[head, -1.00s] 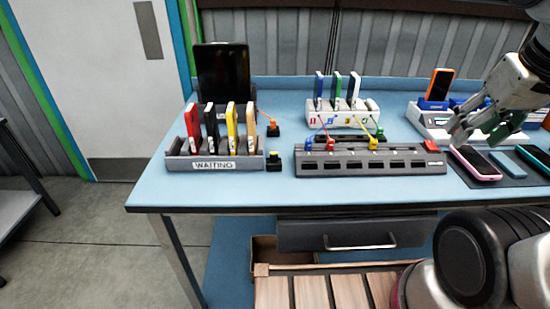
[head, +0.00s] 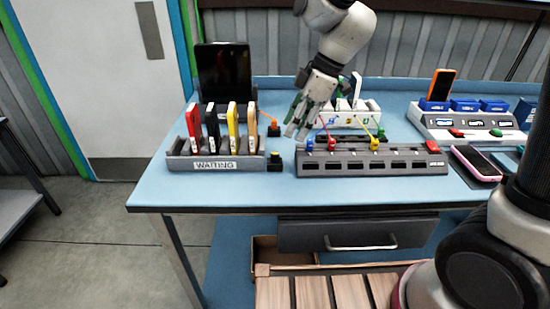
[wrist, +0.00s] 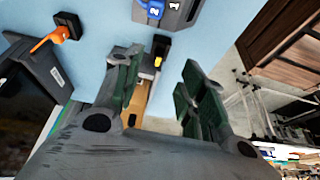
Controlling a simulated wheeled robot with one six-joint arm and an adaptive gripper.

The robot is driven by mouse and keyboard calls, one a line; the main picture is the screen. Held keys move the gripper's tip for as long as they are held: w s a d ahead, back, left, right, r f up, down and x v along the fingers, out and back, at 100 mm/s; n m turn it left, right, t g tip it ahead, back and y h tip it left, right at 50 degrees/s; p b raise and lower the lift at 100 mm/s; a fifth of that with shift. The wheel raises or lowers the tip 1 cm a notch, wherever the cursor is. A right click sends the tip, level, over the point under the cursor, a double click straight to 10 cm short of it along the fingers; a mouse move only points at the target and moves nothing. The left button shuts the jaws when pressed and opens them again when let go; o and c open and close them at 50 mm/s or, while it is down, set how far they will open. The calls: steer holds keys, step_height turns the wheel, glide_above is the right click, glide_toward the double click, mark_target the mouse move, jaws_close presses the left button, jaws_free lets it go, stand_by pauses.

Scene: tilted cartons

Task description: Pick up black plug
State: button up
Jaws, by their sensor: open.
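A small black plug with a yellow top (head: 275,158) sits on the blue table just right of the WAITING rack. In the wrist view a dark piece with yellow (wrist: 160,45) shows between my fingers; it appears to be this plug, partly hidden. A second black block with an orange lead (head: 273,131) stands farther back, and it also shows in the wrist view (wrist: 66,26). My gripper (head: 299,128) is open and empty, raised above the table, behind and right of the yellow-topped plug. In the wrist view my fingers (wrist: 158,75) are spread apart.
The WAITING rack (head: 215,164) holds several upright phones. A grey power strip (head: 385,163) with coloured plugs lies to the right. A white numbered dock (head: 371,108) stands behind it, partly behind my gripper. A dark tablet (head: 224,72) stands at the back left.

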mark_target(280, 161)
steer(key=x, duration=0.8)
steer(key=shift+a+f, duration=0.25)
steer(key=shift+a, duration=0.2)
steer(key=c, duration=0.8)
